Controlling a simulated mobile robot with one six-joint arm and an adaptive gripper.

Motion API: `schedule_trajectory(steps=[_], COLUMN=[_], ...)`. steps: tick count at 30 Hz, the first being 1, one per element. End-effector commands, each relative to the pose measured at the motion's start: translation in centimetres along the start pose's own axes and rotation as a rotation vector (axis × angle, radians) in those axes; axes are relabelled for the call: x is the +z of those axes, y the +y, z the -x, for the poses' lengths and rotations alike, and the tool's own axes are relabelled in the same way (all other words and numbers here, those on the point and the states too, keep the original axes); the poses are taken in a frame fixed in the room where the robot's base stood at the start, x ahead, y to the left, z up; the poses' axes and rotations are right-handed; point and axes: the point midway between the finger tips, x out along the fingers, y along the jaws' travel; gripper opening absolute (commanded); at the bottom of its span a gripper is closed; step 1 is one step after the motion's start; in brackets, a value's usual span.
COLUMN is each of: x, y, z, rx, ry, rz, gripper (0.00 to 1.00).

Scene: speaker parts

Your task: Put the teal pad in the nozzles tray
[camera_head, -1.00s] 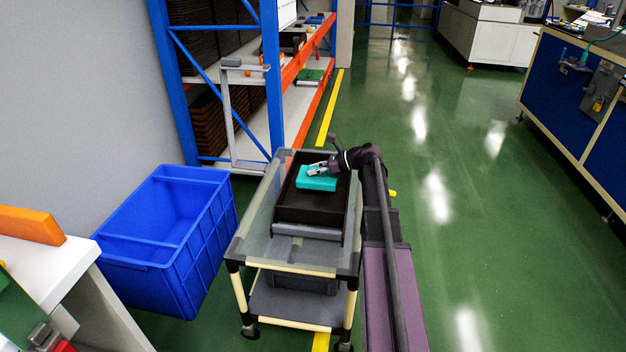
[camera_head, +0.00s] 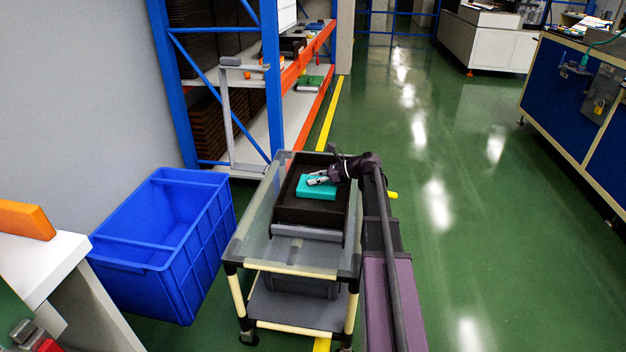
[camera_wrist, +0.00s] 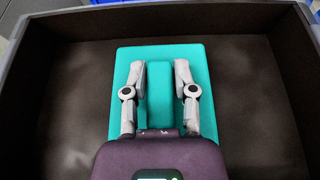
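The teal pad (camera_head: 316,188) is a flat plate with a raised block along its middle, inside the dark tray (camera_head: 288,210) on the cart. It also shows in the wrist view (camera_wrist: 160,55), within the tray's walls and low over the floor; I cannot tell whether it touches the floor. My gripper (camera_wrist: 159,68) comes down over the pad, one finger on each side of the raised block, the fingertips close against it. In the head view my gripper (camera_head: 316,180) reaches in from the right. The near part of the pad is hidden under the gripper body.
The tray stands on a glass-topped cart (camera_head: 250,235). A blue crate (camera_head: 165,225) stands left of it, and a blue and orange rack (camera_head: 272,75) behind. A white table (camera_head: 40,265) is at the lower left. The green floor on the right is open.

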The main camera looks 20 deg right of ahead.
Motion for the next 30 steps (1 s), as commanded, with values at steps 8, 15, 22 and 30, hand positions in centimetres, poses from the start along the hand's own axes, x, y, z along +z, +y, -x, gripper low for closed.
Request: schedule_trajectory(steps=[8,15,22,30], x=[0.0,0.1,0.5,0.6], y=[0.0,0.0,0.0,0.0], z=[0.0,0.0,1.1,5.0], rx=[0.000,0.000,0.000,-0.001], ry=[0.000,0.000,0.000,0.000], rz=[0.000,0.000,0.000,-0.001], gripper=[0.65,0.65,0.65,0.65])
